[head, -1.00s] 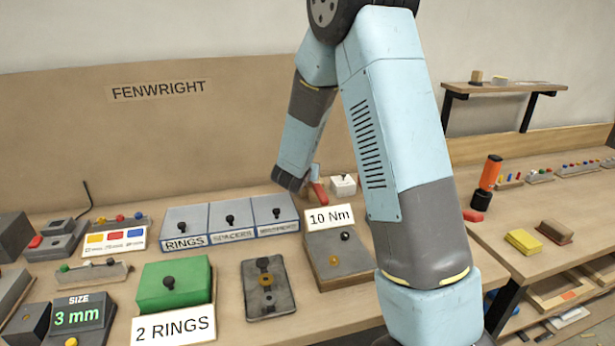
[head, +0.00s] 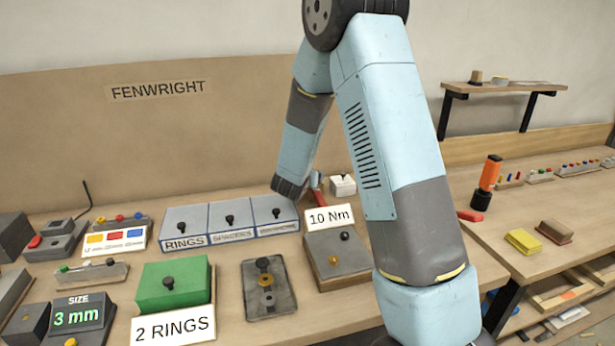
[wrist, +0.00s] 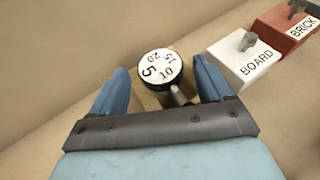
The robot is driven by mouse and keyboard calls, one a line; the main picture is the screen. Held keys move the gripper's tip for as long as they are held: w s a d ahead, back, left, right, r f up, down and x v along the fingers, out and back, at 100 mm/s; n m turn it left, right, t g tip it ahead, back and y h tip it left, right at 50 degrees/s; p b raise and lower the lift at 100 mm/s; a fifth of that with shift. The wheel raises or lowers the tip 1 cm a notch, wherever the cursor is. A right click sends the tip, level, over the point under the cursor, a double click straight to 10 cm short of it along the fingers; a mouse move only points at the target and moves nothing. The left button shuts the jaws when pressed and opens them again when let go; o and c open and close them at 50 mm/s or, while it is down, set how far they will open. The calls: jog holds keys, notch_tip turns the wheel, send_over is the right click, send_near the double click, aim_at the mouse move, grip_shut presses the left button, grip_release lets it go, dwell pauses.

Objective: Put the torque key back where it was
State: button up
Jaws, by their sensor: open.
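In the wrist view, a round white dial (wrist: 160,68) with a black rim, marked 5, 10, 15 and 20, looks like the torque key's head. A short grey rod sticks out at its lower right. It sits over a small tan block, partly hidden under it. My gripper (wrist: 161,85) is open, with one blue finger on each side of the dial and gaps between. In the head view my wrist reaches down behind the row of grey boxes, and the dial is hidden there. A "10 Nm" sign (head: 330,217) stands on a wooden box (head: 338,262).
A white BOARD box (wrist: 243,62) and a red BRICK box (wrist: 287,24) lie to the right in the wrist view. Grey lidded boxes (head: 230,222), a green box (head: 172,285) and a dark metal plate (head: 268,290) stand on the bench in front.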

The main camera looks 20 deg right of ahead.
jog(key=v, duration=1.1)
jog(key=s+d+r+m+g+h, duration=0.1)
jog(key=s+d+r+m+g, duration=0.2)
jog(key=s+d+r+m, duration=0.4)
jog(key=s+d+r+m+g+h, duration=0.25)
jog(key=s+d+r+m, duration=0.2)
jog(key=s+m, duration=0.45)
jog(key=s+a+r+m+y, duration=0.3)
jog(key=s+m+y, duration=0.2)
jog(key=s+m, duration=0.2)
jog(key=s+a+r+m+y, duration=0.3)
jog(key=s+m+y, duration=0.1)
jog(key=s+m, duration=0.3)
jog(key=shift+s+a+g+y, duration=0.35)
jog(key=shift+s, duration=1.05)
